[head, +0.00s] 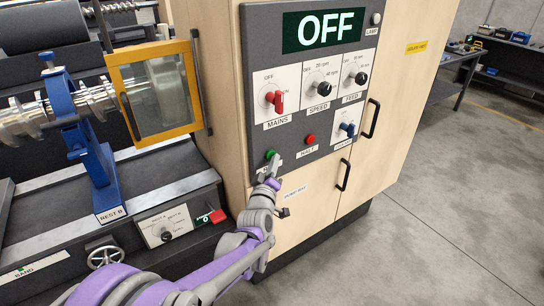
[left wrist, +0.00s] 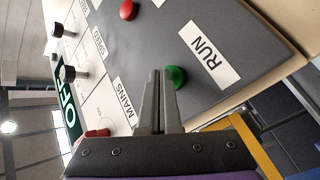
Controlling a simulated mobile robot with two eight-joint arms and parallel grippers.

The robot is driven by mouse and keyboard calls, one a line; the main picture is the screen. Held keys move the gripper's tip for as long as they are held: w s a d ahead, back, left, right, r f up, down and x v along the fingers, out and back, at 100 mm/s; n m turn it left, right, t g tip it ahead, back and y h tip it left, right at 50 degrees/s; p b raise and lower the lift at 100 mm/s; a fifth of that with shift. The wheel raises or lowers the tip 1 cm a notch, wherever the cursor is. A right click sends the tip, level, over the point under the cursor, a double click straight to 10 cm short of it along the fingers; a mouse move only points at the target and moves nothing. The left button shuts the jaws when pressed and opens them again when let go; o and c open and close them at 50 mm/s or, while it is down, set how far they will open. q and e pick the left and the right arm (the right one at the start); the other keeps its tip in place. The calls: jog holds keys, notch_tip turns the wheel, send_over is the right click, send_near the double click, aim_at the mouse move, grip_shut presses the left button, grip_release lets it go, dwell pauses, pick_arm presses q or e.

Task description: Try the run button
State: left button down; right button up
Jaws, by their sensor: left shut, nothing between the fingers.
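The green run button (head: 270,154) is at the lower left of the grey control panel (head: 262,50). In the left wrist view the green button (left wrist: 178,76) sits beside the white RUN label (left wrist: 208,56). My left gripper (head: 272,172) is shut and empty, its tips close to the button in the head view. In the left wrist view its fingertips (left wrist: 160,74) overlap the button's edge; I cannot tell whether they touch it. The panel's display (head: 325,28) reads OFF. My right gripper is in neither view.
A yellow-framed guard (head: 154,92) stands left of the cabinet. Open floor (head: 440,200) lies right.

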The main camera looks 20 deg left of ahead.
pick_arm(q)
jog(key=shift+w+a, duration=0.2)
jog(key=shift+a, duration=0.1)
dwell(0.5)
jog(key=shift+s+d+b, duration=0.3)
jog(key=shift+s+d, duration=0.3)
jog(key=shift+d, duration=0.15)
jog(key=s+d+b, duration=0.1)
jog(key=d, duration=0.1)
jog(key=s+d+b, duration=0.1)
jog(key=s+d, duration=0.1)
dwell(0.4)
